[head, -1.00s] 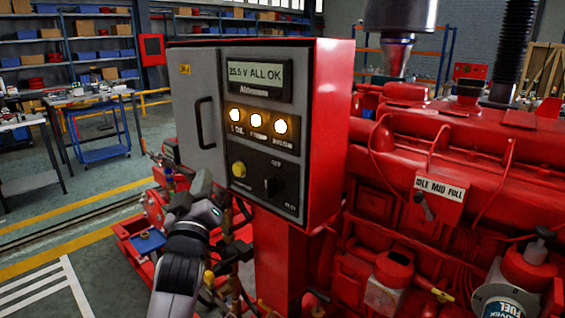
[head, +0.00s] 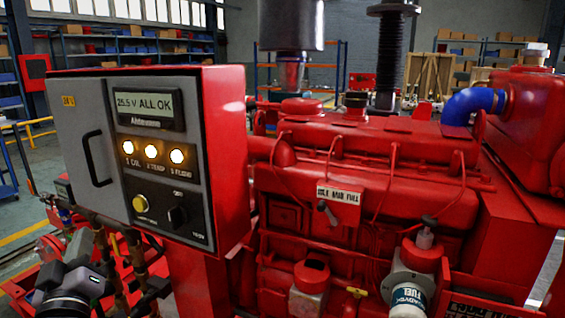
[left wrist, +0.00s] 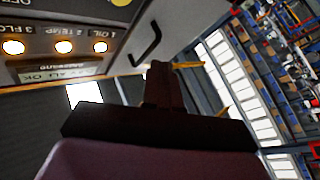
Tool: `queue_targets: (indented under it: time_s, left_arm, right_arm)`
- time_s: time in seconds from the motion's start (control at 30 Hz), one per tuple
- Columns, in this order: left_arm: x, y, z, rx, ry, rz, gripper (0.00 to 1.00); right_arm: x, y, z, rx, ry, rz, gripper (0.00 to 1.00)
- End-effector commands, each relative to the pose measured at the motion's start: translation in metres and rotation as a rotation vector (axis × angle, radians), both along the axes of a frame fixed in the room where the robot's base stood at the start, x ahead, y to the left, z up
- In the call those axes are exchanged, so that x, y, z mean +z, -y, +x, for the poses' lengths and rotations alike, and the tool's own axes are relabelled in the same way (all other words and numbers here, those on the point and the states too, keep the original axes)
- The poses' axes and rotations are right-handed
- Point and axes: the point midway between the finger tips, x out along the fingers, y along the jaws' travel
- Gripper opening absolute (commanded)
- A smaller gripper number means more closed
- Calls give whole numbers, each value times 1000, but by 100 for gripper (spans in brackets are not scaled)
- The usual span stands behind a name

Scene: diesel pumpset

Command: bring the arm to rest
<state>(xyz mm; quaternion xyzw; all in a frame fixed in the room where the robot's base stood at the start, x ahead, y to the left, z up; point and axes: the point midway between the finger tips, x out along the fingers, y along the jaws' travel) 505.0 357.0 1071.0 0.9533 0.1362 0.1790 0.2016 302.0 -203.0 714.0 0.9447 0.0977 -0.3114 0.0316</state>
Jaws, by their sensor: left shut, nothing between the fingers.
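My left gripper (head: 96,265) is low at the left of the head view, below the control box's lower left part. Its dark fingers are together and empty in the left wrist view (left wrist: 160,85). The control box (head: 225,150) has a grey front with a display (head: 149,105) reading "25.5 V ALL OK". Three lamps (head: 151,151) are lit, with a yellow button and a dark rotary knob (head: 177,217) beneath. The box front shows upside down in the left wrist view (left wrist: 60,60), apart from the fingers. My right gripper is not in view.
The red diesel engine (head: 330,190) fills the middle and right, with a lever plate (head: 338,195) and a fuel filter (head: 408,292). Pipes and hoses (head: 130,270) crowd close around my left gripper. Shelves (head: 130,45) stand far behind, with open floor at the left.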

Motion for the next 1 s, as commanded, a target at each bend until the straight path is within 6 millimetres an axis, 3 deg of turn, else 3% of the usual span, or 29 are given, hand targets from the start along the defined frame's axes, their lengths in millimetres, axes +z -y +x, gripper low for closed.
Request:
queue_targets:
  time_s: [0.07, 0.17, 0.27, 0.4, 0.5, 0.6, 0.7, 0.8, 1.0]
  left_arm:
    - [-21, 7, -1, -18, -57, 22, 0]
    - [-69, 25, -6, -67, -184, 77, 0]
    - [-134, 50, -23, -146, -356, 154, 0]
    - [-225, 88, -68, -281, -593, 259, 0]
    - [-279, 112, -109, -384, -734, 319, 0]
    - [-317, 131, -149, -474, -840, 364, 0]
    - [-342, 144, -180, -542, -911, 394, 0]
    - [-354, 152, -198, -581, -948, 410, 0]
    - [-358, 155, -204, -595, -960, 417, 0]
  right_arm:
    - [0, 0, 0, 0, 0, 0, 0]
    - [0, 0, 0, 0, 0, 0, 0]
    - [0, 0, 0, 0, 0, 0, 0]
    - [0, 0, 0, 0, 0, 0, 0]
    - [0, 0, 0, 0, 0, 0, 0]
    - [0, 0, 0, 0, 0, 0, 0]
    - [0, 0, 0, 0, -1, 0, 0]
    - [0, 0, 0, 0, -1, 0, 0]
    - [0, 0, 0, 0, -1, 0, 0]
